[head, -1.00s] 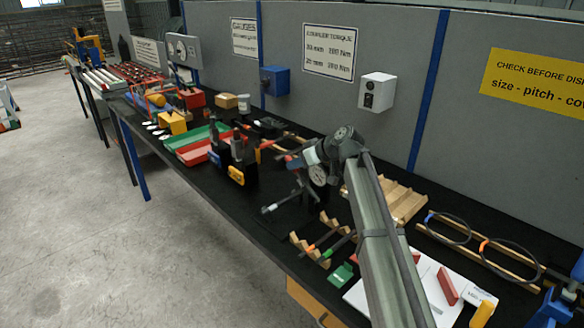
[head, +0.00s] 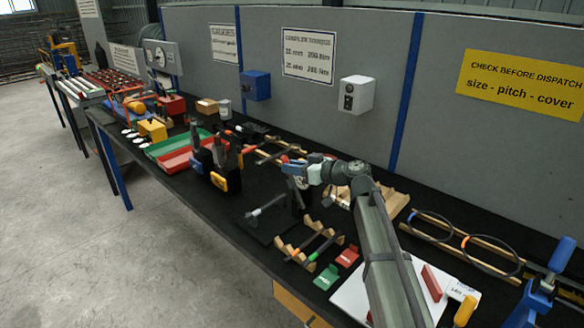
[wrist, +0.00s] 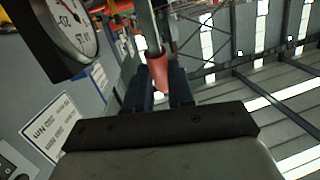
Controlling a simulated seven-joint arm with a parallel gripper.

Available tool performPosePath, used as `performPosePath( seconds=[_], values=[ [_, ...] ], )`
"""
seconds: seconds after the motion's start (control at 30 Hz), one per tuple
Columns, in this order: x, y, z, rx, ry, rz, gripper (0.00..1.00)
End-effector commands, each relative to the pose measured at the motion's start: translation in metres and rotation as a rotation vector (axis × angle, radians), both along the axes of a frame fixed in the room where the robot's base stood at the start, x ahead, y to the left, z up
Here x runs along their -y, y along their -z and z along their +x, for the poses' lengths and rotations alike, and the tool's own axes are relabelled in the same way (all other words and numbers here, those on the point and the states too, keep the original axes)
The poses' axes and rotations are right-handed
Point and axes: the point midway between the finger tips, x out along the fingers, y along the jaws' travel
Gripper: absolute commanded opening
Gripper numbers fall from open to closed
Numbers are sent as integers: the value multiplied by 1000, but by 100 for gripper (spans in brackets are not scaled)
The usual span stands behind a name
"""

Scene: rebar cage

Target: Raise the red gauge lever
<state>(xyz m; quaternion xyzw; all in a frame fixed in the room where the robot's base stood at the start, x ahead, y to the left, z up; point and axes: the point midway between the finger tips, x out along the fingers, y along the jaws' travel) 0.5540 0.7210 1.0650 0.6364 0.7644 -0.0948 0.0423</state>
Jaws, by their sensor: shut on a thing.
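The red lever (wrist: 158,70) shows in the wrist view as a red grip on a grey metal bar. My gripper (wrist: 160,90) has its two dark fingers closed on either side of the red grip. The gauge (wrist: 76,24), with a white dial and black rim, is at the upper left of the wrist view. In the head view my gripper (head: 293,168) is above the middle of the black bench, and my arm hides much of the gauge and lever.
Wooden V-notched rests (head: 310,246) holding thin bars stand in front on the bench. A green block (head: 327,278) and a red block (head: 348,257) lie nearby. A black stand with tools (head: 215,165) is to the left. A grey panel wall (head: 330,100) runs behind.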

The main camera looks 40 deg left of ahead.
Motion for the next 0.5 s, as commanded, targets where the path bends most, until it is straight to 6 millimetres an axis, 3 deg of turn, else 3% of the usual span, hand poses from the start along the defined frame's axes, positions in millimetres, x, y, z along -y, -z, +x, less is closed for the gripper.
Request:
performPosePath(
  seconds=[0.27,0.3,0.5],
  values=[
    [0,0,0,0,0,0,0],
    [0,0,0,0,0,0,25],
    [0,0,0,0,0,0,44]
  ],
)
